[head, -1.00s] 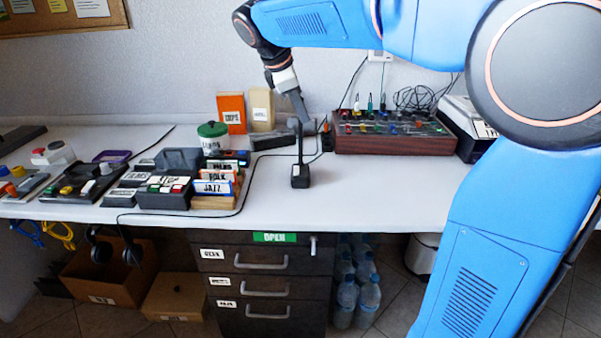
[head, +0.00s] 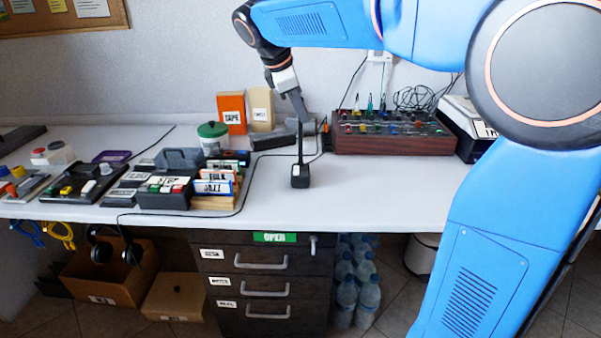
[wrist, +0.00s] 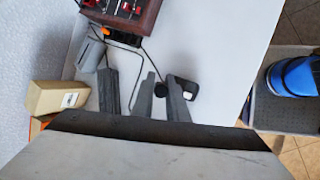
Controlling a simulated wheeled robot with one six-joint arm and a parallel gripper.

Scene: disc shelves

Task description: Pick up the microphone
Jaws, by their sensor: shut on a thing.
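The microphone (head: 300,172) is black, with a small block base and a thin upright stem. It stands upright on the white desk, near the middle of the head view. My gripper (head: 302,120) reaches down from above and is shut on the upper part of the microphone, hiding its top. The dark microphone base (wrist: 188,86) shows beside the right finger. The base appears to rest on the desk.
A wood-sided mixer (head: 393,133) with cables stands behind right. A rack of labelled discs (head: 213,187), a green-lidded jar (head: 212,137) and orange and tan boxes stand left. A cable runs behind the microphone. The desk right of the microphone is clear.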

